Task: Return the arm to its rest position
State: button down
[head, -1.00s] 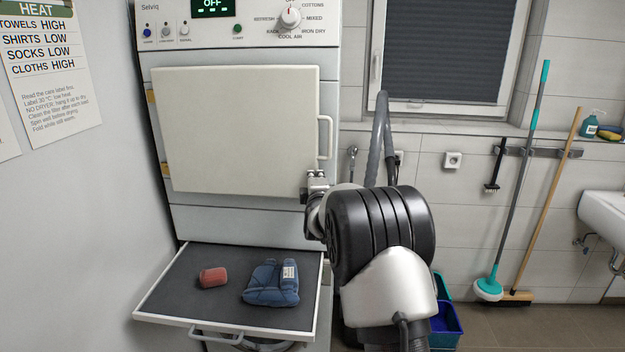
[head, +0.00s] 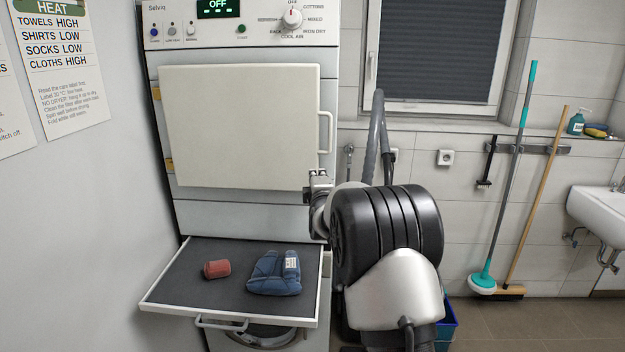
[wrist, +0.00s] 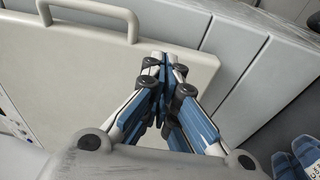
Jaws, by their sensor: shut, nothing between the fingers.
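My gripper shows in the wrist view (wrist: 163,75) with its fingers together and nothing between them. In the head view my gripper (head: 319,178) is small and partly hidden by my own arm, just below the handle at the lower right corner of the dryer door. The cream dryer door (head: 240,125) looks closed or nearly so; I cannot tell if it is latched. It also fills much of the wrist view (wrist: 60,70), with its handle (wrist: 95,8) at the top.
Below the door a pull-out shelf (head: 205,305) holds a red rolled cloth (head: 217,269) and folded blue jeans (head: 274,273). The dryer panel (head: 260,20) reads OFF. A mop (head: 512,170), broom (head: 537,200), sink (head: 600,212) and blue bucket (head: 447,325) stand to the right. A wall is at left.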

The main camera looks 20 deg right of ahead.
jog(key=s+d+p, duration=0.1)
jog(key=s+d, duration=0.4)
jog(key=d, duration=0.3)
jog(key=s+a+r+m+g+y, duration=0.2)
jog(key=s+a+m+g, duration=0.15)
jog(key=s+a, duration=0.6)
jog(key=s+a+r+m+g+y, duration=0.15)
jog(key=s+a+m, duration=0.25)
jog(key=s+a, duration=0.5)
jog(key=s+a+f+m+g+y, duration=0.1)
jog(key=s+a+f+m+g, duration=0.1)
jog(key=s, duration=0.7)
jog(key=s+a+f+m+g, duration=0.2)
jog(key=s+a, duration=0.4)
jog(key=s, duration=0.4)
jog(key=s+a+f+m+g+y, duration=0.1)
jog(key=s+a+f+m+g, duration=0.1)
jog(key=s, duration=0.7)
notch_tip(320, 180, down, 3)
jog(key=shift+s+a+r+g+y, duration=0.15)
jog(key=shift+s+a+g+y, duration=0.35)
jog(key=shift+a, duration=0.65)
jog(key=shift+w+m, duration=0.2)
jog(key=shift+m, duration=0.05)
